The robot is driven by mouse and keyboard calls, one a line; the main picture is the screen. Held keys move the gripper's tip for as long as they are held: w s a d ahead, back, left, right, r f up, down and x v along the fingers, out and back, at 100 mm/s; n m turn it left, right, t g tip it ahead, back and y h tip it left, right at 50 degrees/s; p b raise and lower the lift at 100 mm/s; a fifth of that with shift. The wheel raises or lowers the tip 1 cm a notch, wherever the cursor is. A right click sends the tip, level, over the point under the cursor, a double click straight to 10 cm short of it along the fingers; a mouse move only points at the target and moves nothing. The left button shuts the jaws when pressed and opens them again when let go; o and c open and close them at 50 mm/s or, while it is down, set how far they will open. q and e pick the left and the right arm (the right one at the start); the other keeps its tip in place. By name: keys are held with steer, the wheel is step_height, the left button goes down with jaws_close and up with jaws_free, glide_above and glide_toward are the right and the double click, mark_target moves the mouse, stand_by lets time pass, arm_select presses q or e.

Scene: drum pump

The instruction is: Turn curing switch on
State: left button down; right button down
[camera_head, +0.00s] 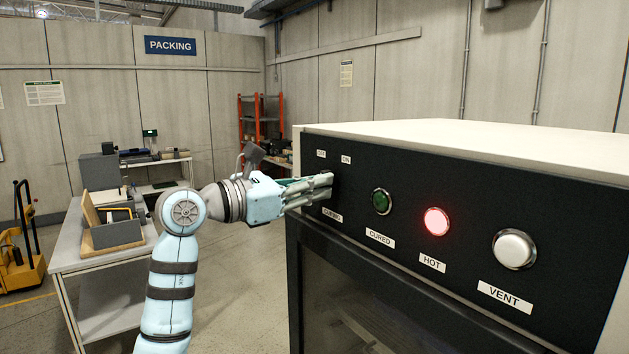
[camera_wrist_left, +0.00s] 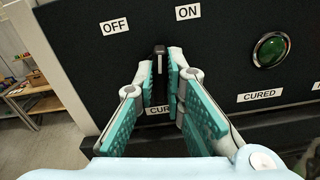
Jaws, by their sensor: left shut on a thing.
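The curing switch (camera_wrist_left: 159,64) is a small black knob with a pale line on the black panel. In the left wrist view it stands between my left gripper's (camera_wrist_left: 161,72) fingertips, which are shut on it. It lies below and between the OFF label (camera_wrist_left: 115,25) and the ON label (camera_wrist_left: 188,12). Its pale line looks roughly upright in that view; I cannot tell its exact setting. In the head view my left gripper (camera_head: 329,186) reaches the panel's left part and hides the switch. The label below the switch is partly covered. My right gripper is not in view.
The oven (camera_head: 480,142) fills the right side. Right of the switch are a dark green CURED lamp (camera_head: 381,201), a glowing red HOT lamp (camera_head: 437,222) and a white VENT button (camera_head: 514,249). A bench (camera_head: 98,262) stands left, with a yellow pallet truck (camera_head: 20,268) beyond.

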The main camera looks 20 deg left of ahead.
arm_select(q)
steer(key=m, duration=0.7)
steer(key=shift+s+d+f, duration=0.1)
steer(key=shift+d, duration=0.05)
stand_by(0.3)
steer(key=c, duration=1.7)
jaws_free()
steer(key=shift+o, duration=0.2)
steer(key=shift+s, duration=0.1)
steer(key=v, duration=1.1)
steer(key=shift+s+a, duration=0.2)
steer(key=shift+s, duration=0.15)
